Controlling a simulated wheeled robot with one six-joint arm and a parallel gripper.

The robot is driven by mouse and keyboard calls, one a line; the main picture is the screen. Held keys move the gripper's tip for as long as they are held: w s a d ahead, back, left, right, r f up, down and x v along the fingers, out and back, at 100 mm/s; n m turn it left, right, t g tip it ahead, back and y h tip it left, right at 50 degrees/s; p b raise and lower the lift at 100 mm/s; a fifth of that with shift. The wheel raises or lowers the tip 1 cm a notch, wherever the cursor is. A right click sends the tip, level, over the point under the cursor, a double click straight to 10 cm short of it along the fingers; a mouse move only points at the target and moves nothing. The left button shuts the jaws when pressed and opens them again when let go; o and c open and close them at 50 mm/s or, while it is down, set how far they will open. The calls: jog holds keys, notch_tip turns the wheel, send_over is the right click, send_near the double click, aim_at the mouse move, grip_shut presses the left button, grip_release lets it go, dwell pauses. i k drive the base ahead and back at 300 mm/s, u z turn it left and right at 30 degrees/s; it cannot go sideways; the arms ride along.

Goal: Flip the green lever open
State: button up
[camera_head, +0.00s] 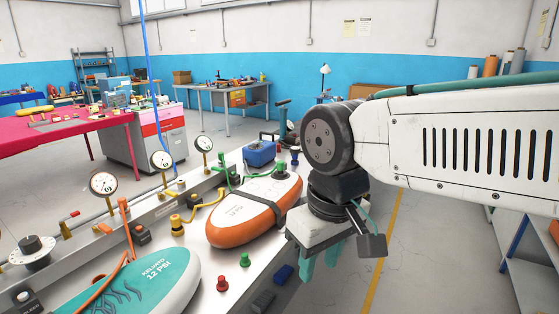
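No green lever can be made out for certain. A green fitting (281,169) sits on the far end of the orange-and-white board (238,220), with a green hose running left from it. A separate green knob (245,260) stands on the bench in front of the board. My gripper (321,266) hangs to the right of the board near the bench's right edge, pointing down. Its two teal fingers are apart with nothing seen between them. It is clear of the green fitting and the green knob. The fingertips' height above the bench is hard to tell.
The light bench (208,265) also carries a teal-and-white board (150,284), a red knob (222,284), dark and blue blocks, a blue box (259,153) and several gauges on stems along its left side. Open floor (430,255) lies to the right.

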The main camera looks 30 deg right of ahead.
aim_at(213, 169)
jog(key=z, duration=1.85)
jog(key=i, duration=1.3)
jog(key=u, duration=2.25)
